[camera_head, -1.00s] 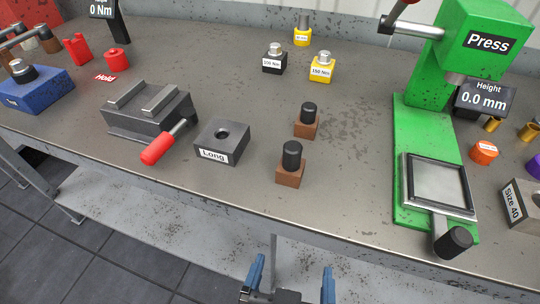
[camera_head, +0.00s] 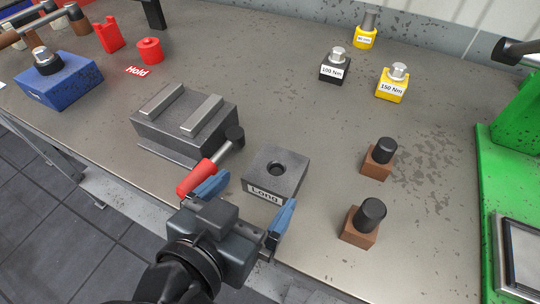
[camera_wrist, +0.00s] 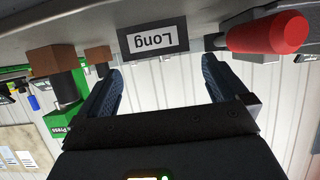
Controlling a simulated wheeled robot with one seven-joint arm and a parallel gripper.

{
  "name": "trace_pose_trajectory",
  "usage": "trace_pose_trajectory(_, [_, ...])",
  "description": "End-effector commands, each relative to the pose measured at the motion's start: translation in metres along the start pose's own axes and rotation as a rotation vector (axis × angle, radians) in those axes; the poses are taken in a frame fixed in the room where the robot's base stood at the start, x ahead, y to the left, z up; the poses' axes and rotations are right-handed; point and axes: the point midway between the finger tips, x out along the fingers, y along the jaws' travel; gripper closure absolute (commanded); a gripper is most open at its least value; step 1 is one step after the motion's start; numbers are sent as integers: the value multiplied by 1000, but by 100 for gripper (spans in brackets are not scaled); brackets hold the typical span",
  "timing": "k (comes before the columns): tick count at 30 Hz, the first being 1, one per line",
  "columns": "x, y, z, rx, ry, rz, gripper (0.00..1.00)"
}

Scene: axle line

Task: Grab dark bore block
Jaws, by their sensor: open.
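The dark bore block (camera_head: 276,172) is a dark grey block with a round hole in its top and a "Long" label on its front. It stands on the bench near the front edge. My gripper (camera_head: 240,212) is open and empty just in front of it, with one blue finger towards each side of the block. In the wrist view the block's labelled face (camera_wrist: 153,38) is ahead, upside down, between the open fingers (camera_wrist: 158,85). I see no contact with the block.
A grey vise (camera_head: 185,120) with a red handle (camera_head: 196,178) stands close left of the block, the handle near my left finger. Two brown blocks with black knobs (camera_head: 362,222) (camera_head: 380,158) stand to the right. A green press (camera_head: 505,170) is at far right.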

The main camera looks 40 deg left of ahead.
Motion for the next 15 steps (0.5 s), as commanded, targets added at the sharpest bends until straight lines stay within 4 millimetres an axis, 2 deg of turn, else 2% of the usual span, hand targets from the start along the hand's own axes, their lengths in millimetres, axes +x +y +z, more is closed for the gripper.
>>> trace_pose_trajectory(8, [28, 2, 0, 0, -1, 3, 0])
trace_pose_trajectory(15, [62, 4, 0, 0, -1, 2, 0])
